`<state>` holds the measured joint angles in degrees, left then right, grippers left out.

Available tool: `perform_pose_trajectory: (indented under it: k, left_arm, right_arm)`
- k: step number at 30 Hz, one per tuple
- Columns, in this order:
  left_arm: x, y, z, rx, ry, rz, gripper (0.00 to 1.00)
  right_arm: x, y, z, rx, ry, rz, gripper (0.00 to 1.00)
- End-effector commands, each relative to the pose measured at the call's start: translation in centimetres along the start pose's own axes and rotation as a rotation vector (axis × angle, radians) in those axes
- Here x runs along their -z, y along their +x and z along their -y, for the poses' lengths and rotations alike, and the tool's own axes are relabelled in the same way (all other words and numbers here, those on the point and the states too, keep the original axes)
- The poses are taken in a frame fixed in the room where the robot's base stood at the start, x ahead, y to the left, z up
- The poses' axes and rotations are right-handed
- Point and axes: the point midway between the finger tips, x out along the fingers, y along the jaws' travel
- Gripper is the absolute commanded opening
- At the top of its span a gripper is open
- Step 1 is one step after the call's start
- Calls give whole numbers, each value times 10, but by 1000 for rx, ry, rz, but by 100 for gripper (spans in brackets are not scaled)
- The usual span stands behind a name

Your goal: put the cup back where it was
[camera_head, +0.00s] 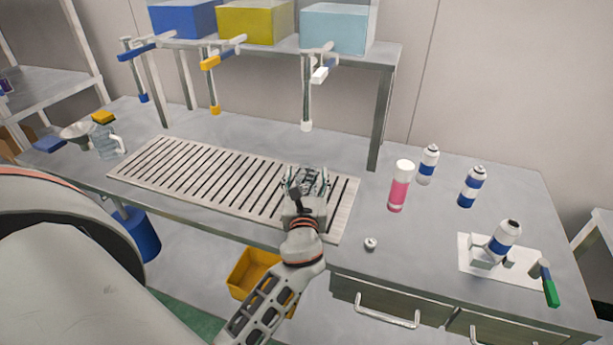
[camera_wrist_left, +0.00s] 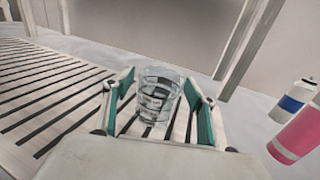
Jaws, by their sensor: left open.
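The cup (camera_wrist_left: 158,92), a clear measuring cup with dark markings, shows between the fingers of my left gripper in the left wrist view. It looks upright over the right part of the slatted metal rack (camera_head: 180,172), whose slats show through it. My left gripper (camera_head: 306,180) is open, with one green-padded finger on each side of the cup. A gap shows between the cup and at least the right finger. In the head view the gripper mostly hides the cup. My right gripper is not in view.
A pink-filled cylinder (camera_head: 398,190), several blue-and-white spray cans (camera_head: 472,188) and a small metal part (camera_head: 370,243) stand right of the rack. A clear jug (camera_head: 108,142) and a funnel (camera_head: 76,131) stand at the left. A dispenser shelf (camera_head: 385,105) rises behind.

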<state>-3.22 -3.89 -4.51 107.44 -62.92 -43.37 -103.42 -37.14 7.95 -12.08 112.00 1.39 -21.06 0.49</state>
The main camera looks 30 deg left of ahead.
Motion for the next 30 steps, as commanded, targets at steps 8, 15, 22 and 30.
perform_pose_trajectory:
  k: [8,15,22,30]
  left_arm:
    - [-1,-25,0,2,-1,-3,57]
    - [-1,-75,0,1,-2,-3,57]
    - [-2,-109,0,0,-2,-1,57]
    - [-4,-120,0,-1,-1,1,57]
  right_arm:
    - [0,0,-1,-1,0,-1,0]
    - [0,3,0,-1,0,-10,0]
    - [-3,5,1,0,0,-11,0]
    - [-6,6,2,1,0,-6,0]
